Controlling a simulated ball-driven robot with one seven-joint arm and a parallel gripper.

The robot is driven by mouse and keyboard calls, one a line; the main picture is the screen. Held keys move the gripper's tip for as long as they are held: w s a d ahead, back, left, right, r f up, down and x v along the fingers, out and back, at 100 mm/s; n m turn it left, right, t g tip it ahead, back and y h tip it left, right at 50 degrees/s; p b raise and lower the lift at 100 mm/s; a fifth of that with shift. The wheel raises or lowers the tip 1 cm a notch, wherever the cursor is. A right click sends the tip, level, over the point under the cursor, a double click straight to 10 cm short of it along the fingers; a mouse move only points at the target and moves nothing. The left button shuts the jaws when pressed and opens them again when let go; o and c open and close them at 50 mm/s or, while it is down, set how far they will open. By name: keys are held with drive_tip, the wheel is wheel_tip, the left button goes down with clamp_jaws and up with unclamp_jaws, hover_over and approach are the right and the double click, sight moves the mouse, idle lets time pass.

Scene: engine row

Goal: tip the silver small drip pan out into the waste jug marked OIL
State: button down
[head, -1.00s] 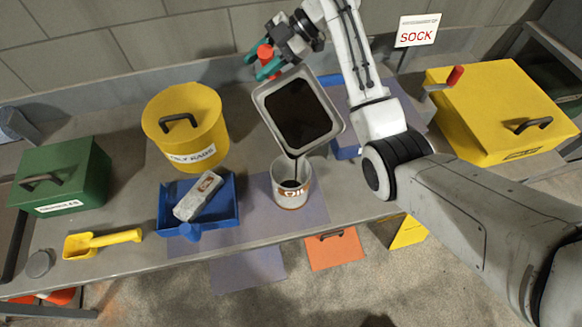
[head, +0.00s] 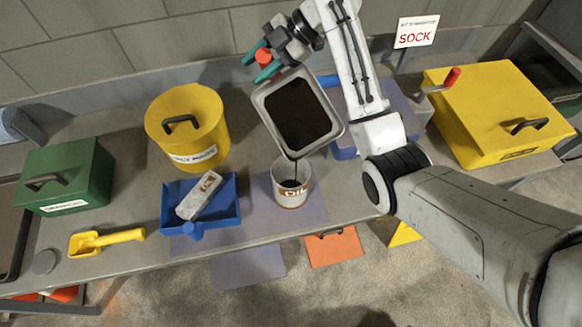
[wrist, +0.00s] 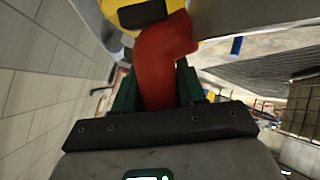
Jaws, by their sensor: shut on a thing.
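The silver drip pan (head: 322,93) is tilted steeply above the bench in the head view, with dark oil inside. A dark stream runs from its lower corner into the waste jug marked OIL (head: 291,198). The jug stands upright on the bench, with dark liquid showing inside. My gripper (head: 264,62) has green fingers and is shut on the pan's red handle, behind the pan's upper left edge. In the wrist view the red handle (wrist: 163,60) sits between the green fingers.
A blue tray (head: 230,214) holding a pale carton stands left of the jug. A yellow lidded bin (head: 215,115), green box (head: 90,180) and yellow scoop (head: 85,243) are farther left. A large yellow box (head: 480,90) is at right. The bench's front edge is close before the jug.

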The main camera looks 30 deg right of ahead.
drive_tip(key=s+a+r+n+t+h+b, duration=0.2)
drive_tip(key=s+a+n+t+h+b, duration=0.15)
drive_tip(key=s+a, duration=0.4)
drive_tip(key=s+a+r+n+t+h+b, duration=0.25)
drive_tip(key=s+a+t, duration=0.25)
drive_tip(key=s+a, duration=0.3)
drive_tip(key=s+a+f+n+t+h+b, duration=0.1)
drive_tip(key=s+a+f+n+t+b, duration=0.2)
drive_tip(key=s+f+b, duration=0.4)
drive_tip(key=s+a+t+b, duration=0.1)
drive_tip(key=b, duration=0.1)
drive_tip(key=shift+s+b, duration=0.2)
drive_tip(key=shift+b, duration=0.2)
idle(1.1)
idle(0.5)
